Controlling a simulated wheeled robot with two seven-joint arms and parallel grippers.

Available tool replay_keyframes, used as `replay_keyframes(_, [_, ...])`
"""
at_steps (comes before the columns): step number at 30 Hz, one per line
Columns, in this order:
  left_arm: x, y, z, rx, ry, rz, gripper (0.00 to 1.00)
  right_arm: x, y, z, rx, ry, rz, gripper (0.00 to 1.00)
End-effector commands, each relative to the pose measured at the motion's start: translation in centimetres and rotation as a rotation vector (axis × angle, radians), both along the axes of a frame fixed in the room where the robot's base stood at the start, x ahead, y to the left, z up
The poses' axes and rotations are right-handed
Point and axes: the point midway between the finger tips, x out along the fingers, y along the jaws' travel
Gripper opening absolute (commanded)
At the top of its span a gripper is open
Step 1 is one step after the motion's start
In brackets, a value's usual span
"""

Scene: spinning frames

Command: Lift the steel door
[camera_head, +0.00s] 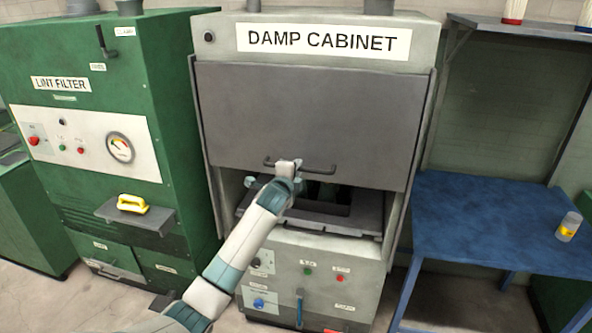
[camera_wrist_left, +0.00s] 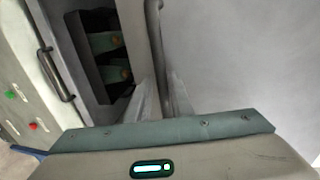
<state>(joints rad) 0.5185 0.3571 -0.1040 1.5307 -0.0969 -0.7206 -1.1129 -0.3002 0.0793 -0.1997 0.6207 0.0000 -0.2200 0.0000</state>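The grey steel door (camera_head: 310,115) is on the front of the damp cabinet (camera_head: 225,40). It stands partly raised, with an opening below its lower edge. A dark bar handle (camera_head: 325,171) runs across the lower part of the door. My left gripper (camera_head: 289,166) is at the left part of this handle. In the left wrist view the handle (camera_wrist_left: 154,30) passes between the fingers of my left gripper (camera_wrist_left: 160,98), which look closed on it. The door fills the right of that view (camera_wrist_left: 240,60). My right gripper is not in view.
A dark tray-like sill (camera_head: 335,222) and a shadowed interior show in the opening. The green lint filter machine (camera_head: 180,120) stands left, with a yellow object (camera_head: 132,203) on its shelf. A blue table (camera_head: 480,225) stands right, with a small yellow-labelled container (camera_head: 568,227) on it.

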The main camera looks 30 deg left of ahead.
Motion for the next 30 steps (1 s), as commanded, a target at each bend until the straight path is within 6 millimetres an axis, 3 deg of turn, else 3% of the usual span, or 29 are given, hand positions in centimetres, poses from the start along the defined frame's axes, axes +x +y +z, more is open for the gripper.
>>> replay_keyframes(17, [-1.1,-0.3,0.1,0.001,-0.001,0.000,0.20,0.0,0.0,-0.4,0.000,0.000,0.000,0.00])
replay_keyframes(30, [-6.6,-1.6,1.2,0.002,-0.003,-0.001,0.20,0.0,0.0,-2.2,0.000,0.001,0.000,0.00])
